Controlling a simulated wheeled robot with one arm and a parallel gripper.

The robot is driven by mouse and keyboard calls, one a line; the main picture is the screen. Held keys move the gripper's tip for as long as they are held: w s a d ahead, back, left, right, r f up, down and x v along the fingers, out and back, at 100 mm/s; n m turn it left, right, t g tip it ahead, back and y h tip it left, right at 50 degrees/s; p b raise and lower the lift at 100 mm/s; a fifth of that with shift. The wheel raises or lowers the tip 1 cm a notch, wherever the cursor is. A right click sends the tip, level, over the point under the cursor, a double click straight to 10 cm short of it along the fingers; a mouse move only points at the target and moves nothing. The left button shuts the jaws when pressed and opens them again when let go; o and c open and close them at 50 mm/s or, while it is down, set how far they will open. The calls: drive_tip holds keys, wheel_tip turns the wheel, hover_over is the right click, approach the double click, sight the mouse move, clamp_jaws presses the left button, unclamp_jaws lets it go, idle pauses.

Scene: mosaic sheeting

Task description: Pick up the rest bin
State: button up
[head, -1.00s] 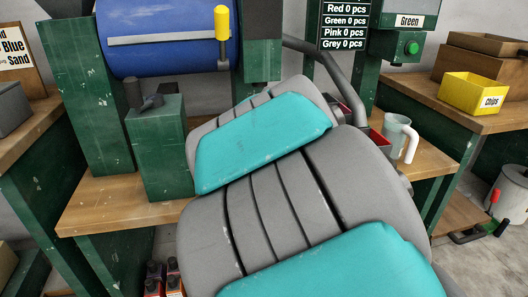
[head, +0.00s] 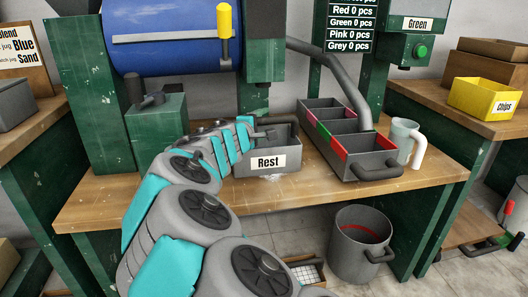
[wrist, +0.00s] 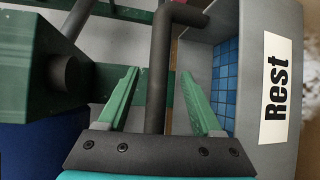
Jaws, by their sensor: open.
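The grey rest bin (head: 262,163), with a white label reading "Rest", stands on the wooden bench left of a divided bin. In the wrist view the rest bin (wrist: 262,20) fills the right side, with blue tiles (wrist: 225,85) inside. A dark bent handle bar (wrist: 160,35) reaches from it between the two green fingers of my gripper (wrist: 159,76). My gripper is open, with a gap showing on each side of the bar. In the head view my gripper (head: 255,134) is at the bin's left rear, partly hidden by my arm.
A long divided bin (head: 345,140) with coloured rims sits close right, under a grey pipe. A clear jug (head: 402,140) stands beyond it. A green block (head: 157,145) and blue drum (head: 165,38) are left and behind. A grey bucket (head: 358,250) is below the bench.

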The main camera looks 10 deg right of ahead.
drive_tip(key=shift+a+x, duration=0.2)
drive_tip(key=shift+x, duration=2.15)
drive_tip(key=shift+w+r, duration=0.1)
drive_tip(key=shift+w, duration=0.05)
drive_tip(key=shift+c, duration=0.2)
clamp_jaws()
